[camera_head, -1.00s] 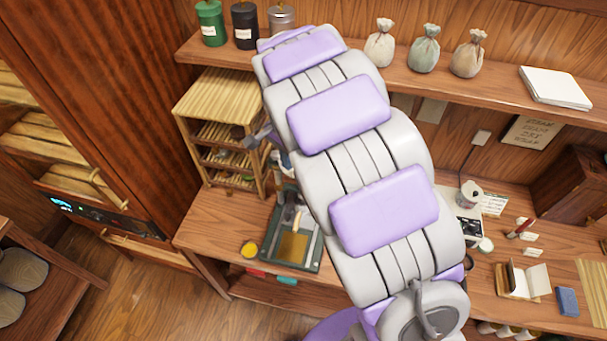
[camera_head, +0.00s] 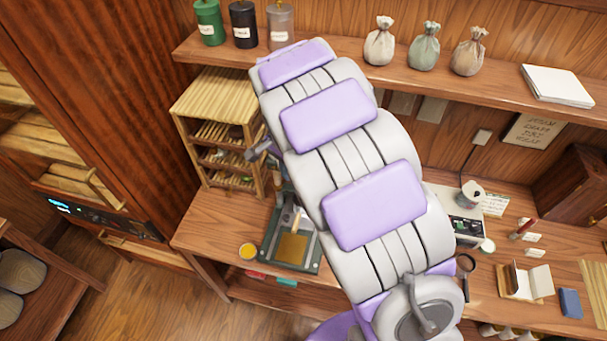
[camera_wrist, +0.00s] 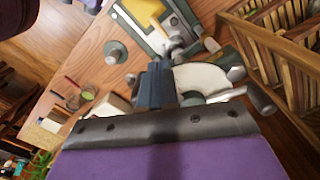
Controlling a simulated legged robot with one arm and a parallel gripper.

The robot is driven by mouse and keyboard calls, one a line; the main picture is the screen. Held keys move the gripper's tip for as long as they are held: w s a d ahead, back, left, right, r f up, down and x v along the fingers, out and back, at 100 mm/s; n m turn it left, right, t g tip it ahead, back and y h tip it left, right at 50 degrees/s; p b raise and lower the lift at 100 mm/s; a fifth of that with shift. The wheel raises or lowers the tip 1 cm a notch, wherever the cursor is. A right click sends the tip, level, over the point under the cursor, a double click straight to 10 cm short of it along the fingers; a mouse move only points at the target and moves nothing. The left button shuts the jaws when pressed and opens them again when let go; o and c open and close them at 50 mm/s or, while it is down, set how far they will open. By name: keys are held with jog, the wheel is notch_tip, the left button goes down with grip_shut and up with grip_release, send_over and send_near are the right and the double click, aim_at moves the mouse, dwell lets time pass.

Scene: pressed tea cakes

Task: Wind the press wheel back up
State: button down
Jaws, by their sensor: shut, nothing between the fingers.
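The press (camera_head: 297,248) stands on the bench, with a dark green-grey base and a yellow plate. My arm hides its upper part in the head view. In the wrist view, the press base (camera_wrist: 187,12) is at the top. Grey rounded knobs of what looks like the press wheel (camera_wrist: 262,99) show right of the fingers, around a pale piece. My gripper (camera_wrist: 160,73) is shut and empty, its dark fingers beside or over the wheel. I cannot tell whether they touch it. The head view does not show the fingertips clearly.
A slatted wooden rack (camera_head: 222,125) stands left of the press, close to the wheel in the wrist view. A shelf (camera_head: 330,62) with canisters and cloth bags runs behind.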

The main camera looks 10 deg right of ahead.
jog(key=shift+d, duration=0.15)
jog(key=d, duration=0.2)
jog(key=s+d, duration=0.1)
jog(key=d, duration=0.1)
jog(key=shift+s+d, duration=0.15)
jog(key=shift+d, duration=0.1)
dwell(0.7)
jog(key=shift+d, duration=0.1)
jog(key=shift+w+d, duration=0.15)
jog(key=shift+d, duration=0.65)
jog(key=shift+w+d, duration=0.15)
jog(key=shift+d, duration=0.65)
jog(key=shift+w+d, duration=0.15)
jog(key=shift+d, duration=0.15)
jog(key=shift+w+d, duration=0.35)
jog(key=shift+d, duration=0.25)
jog(key=shift+w+d+p, duration=0.4)
jog(key=shift+d, duration=0.35)
